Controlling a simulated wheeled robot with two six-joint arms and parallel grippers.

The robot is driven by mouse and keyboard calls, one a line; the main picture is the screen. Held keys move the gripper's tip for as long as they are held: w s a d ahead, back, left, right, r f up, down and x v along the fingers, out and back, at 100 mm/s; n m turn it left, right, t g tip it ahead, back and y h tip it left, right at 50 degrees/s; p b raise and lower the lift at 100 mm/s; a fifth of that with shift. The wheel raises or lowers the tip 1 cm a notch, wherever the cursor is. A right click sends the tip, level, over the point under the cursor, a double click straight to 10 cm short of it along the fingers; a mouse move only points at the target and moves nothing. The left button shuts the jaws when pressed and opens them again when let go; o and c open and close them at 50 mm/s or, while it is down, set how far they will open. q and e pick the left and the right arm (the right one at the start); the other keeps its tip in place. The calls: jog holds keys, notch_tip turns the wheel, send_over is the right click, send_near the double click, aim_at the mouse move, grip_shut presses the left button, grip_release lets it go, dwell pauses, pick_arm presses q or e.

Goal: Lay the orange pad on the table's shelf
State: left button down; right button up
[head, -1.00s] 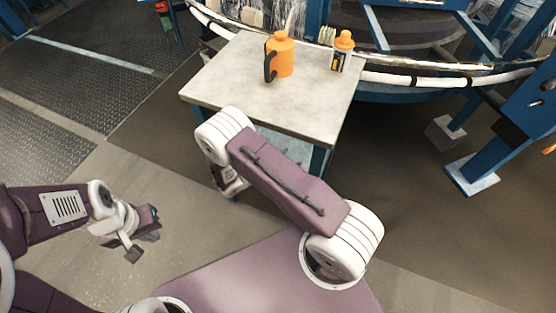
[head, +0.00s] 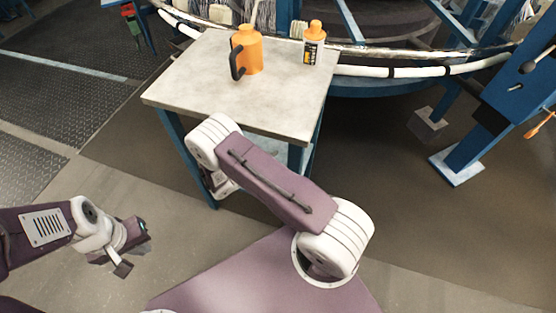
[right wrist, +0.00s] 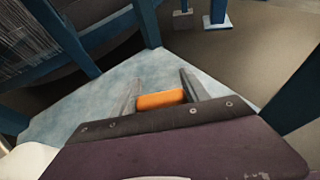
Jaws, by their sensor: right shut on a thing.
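The orange pad (right wrist: 161,100) is between the two fingers of my right gripper (right wrist: 160,95) in the right wrist view. The gripper is shut on it, over the pale blue-grey shelf (right wrist: 85,108) of the table. I cannot tell whether the pad touches the shelf. In the head view the table (head: 190,85) has a pale top, and my right arm reaches down at its front edge. My right gripper and the pad are hidden there. My left gripper (head: 133,250) hangs at the lower left, away from the table; its jaw opening is unclear.
An orange jug (head: 247,52) and an orange-capped bottle (head: 314,45) stand on the tabletop. Blue table legs (head: 180,150) flank the shelf. The loom's white ring rail (head: 420,71) runs behind the table, and a blue frame post (head: 500,110) stands right. Floor between is clear.

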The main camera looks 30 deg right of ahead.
jog(key=shift+f+b, duration=0.35)
jog(key=shift+f, duration=0.1)
jog(key=o, duration=1.5)
jog(key=shift+a+r+p, duration=0.25)
jog(key=shift+a+p, duration=0.05)
jog(key=p+v, duration=0.3)
jog(key=v, duration=0.5)
jog(key=shift+p, duration=0.3)
jog(key=shift+s+a, duration=0.1)
jog(key=shift+a, duration=0.15)
